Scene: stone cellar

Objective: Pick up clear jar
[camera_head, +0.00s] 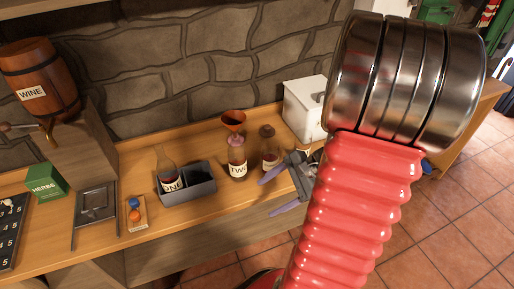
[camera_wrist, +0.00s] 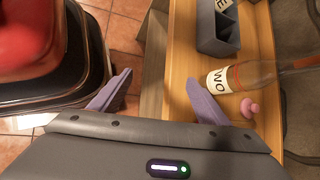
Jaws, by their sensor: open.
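A glass vessel with a dark top and a pale label (camera_head: 269,152) stands on the counter just left of my gripper in the head view. I cannot tell for sure whether it is the clear jar. A bottle labelled TWO (camera_head: 237,165), with an orange funnel (camera_head: 233,120) in its neck, stands left of it. My gripper (camera_head: 268,194) has purple fingers spread apart with nothing between them, near the counter's front edge. In the wrist view, a labelled bottle (camera_wrist: 240,77) and a small pink thing (camera_wrist: 249,108) lie beyond the right finger. My arm hides part of the counter.
A bottle labelled ONE (camera_head: 168,168) stands in a grey two-part holder (camera_head: 200,186). A white lidded bin (camera_head: 303,105) stands at the back by the wall.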

